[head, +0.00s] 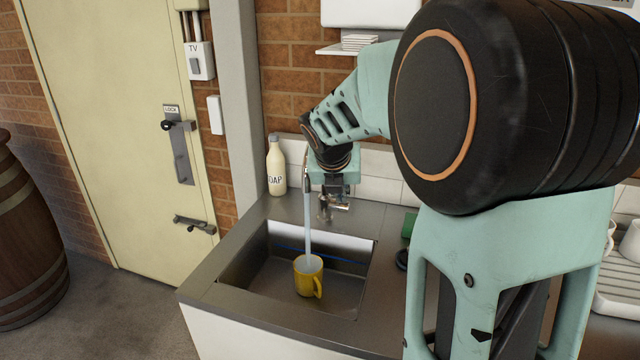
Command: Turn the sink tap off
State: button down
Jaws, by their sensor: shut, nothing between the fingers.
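The sink tap (307,184) stands behind the sink basin, with its upper part partly hidden by my arm. A pale stream of water (308,230) falls from its spout into a yellow mug (302,279) in the basin. My gripper (340,205) points down just right of the tap's base, close to a small metal part that may be the tap's handle. The gripper is shut and looks empty. I cannot tell whether it touches the tap, and the handle's position is unclear.
The steel sink (258,272) is set in a counter. A soap bottle (276,167) stands left of the tap. A green item (409,224) lies right of the basin. A white rack (617,292) with cups is at far right. My arm hides much of the right counter.

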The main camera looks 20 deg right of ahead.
jog(key=w+d+f, duration=0.3)
jog(key=w, duration=0.3)
jog(key=shift+w+d+f, duration=0.15)
jog(key=shift+w+f, duration=0.1)
jog(key=shift+w, duration=0.15)
